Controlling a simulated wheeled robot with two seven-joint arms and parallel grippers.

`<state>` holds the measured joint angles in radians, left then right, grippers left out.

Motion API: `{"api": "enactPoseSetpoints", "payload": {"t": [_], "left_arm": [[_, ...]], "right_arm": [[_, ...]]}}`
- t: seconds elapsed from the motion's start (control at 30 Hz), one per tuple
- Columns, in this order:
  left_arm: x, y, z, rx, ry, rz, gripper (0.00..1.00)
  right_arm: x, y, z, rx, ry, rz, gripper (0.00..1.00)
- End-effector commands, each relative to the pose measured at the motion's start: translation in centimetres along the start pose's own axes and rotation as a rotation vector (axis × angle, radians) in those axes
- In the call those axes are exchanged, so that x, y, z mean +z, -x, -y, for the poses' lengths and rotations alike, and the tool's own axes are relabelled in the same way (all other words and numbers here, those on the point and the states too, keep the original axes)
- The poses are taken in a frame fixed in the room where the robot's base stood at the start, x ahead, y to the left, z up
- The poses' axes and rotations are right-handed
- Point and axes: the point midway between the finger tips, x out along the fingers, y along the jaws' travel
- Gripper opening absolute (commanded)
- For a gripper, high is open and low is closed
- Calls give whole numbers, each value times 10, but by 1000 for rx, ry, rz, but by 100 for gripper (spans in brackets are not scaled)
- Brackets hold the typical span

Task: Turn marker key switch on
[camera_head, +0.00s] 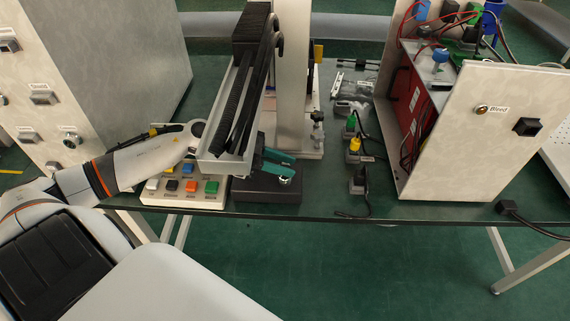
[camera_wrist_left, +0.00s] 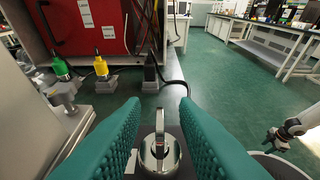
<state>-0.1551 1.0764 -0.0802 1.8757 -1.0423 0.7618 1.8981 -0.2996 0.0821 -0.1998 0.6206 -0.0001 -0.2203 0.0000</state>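The key switch (camera_head: 285,181) is a round silver switch on top of a black box (camera_head: 258,190) near the table's front edge. In the left wrist view its silver key (camera_wrist_left: 159,130) stands upright on the round metal collar. My left gripper (camera_head: 280,168) has teal fingers and is at the key switch in the head view. In the left wrist view the left gripper (camera_wrist_left: 160,140) is open, with one finger on each side of the key and gaps visible between. A small white label beside the switch is partly hidden and unreadable.
A button box (camera_head: 185,188) with several coloured buttons stands just left of the black box. Green, yellow and black plugs (camera_head: 354,146) with cables stand to the right. A panel (camera_head: 478,125) marked Bleed stands further right. A vertical post (camera_head: 291,80) rises behind the gripper.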

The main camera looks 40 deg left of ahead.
Motion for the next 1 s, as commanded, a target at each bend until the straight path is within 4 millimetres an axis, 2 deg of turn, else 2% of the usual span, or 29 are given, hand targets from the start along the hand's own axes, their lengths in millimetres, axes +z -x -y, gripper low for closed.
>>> {"api": "enactPoseSetpoints", "payload": {"t": [0.4,0.6,1.0], "left_arm": [[0,-7,0,0,-1,0,27],[0,-7,0,0,-1,0,0],[0,-6,-1,-39,-18,-1,0]], "right_arm": [[0,0,0,0,-1,1,44],[0,0,0,0,-1,1,44],[0,-1,-3,4,-2,1,44]]}}
